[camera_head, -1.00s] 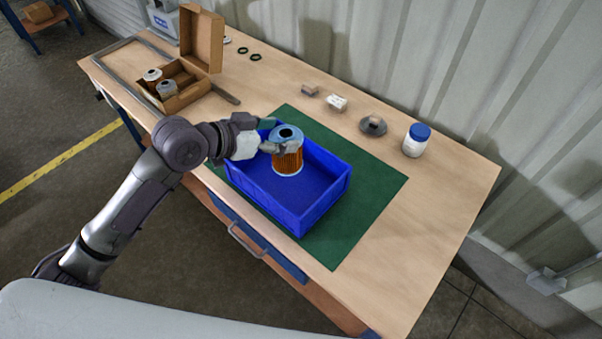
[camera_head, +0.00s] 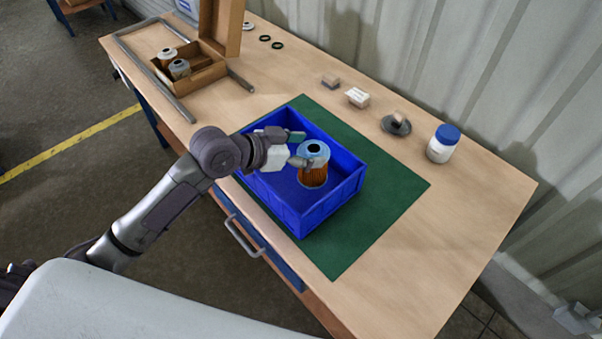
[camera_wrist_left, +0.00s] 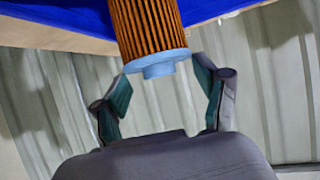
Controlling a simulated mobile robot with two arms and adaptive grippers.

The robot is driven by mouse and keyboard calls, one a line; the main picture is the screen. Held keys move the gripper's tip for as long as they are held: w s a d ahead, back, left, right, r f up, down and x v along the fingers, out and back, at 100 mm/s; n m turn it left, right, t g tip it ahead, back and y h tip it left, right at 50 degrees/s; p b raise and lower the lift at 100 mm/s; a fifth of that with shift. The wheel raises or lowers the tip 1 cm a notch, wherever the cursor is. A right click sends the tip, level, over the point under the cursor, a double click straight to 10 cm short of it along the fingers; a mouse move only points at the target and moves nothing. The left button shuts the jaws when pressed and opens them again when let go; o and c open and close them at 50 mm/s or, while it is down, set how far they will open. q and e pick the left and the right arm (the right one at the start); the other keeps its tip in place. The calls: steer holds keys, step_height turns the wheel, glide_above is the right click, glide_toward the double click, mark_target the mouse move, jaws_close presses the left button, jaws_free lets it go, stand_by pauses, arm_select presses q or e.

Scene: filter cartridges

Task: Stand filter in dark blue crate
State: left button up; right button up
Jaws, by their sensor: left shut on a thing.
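The filter (camera_head: 313,172) has orange-brown pleats and a light blue end cap. It is upright inside the dark blue crate (camera_head: 333,204). Whether its lower end rests on the crate floor is hard to tell. My left gripper (camera_head: 303,150) reaches over the crate's left wall and is shut on the filter at its blue top. In the left wrist view, the filter (camera_wrist_left: 150,28) shows its blue cap at the tips of the two fingers (camera_wrist_left: 164,75). My right gripper is out of view.
The crate stands on a green mat (camera_head: 385,205). An open cardboard box (camera_head: 205,78) with two filters is at the back left, beside a grey metal frame (camera_head: 150,75). A white jar with a blue lid (camera_head: 443,144), a grey disc (camera_head: 396,126) and small blocks stand behind the mat.

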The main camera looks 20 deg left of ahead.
mark_target(300, 170)
arm_select(q)
step_height(300, 170, down, 3)
steer(key=shift+f, duration=2)
steer(key=o, duration=1.6)
steer(key=shift+f, duration=0.1)
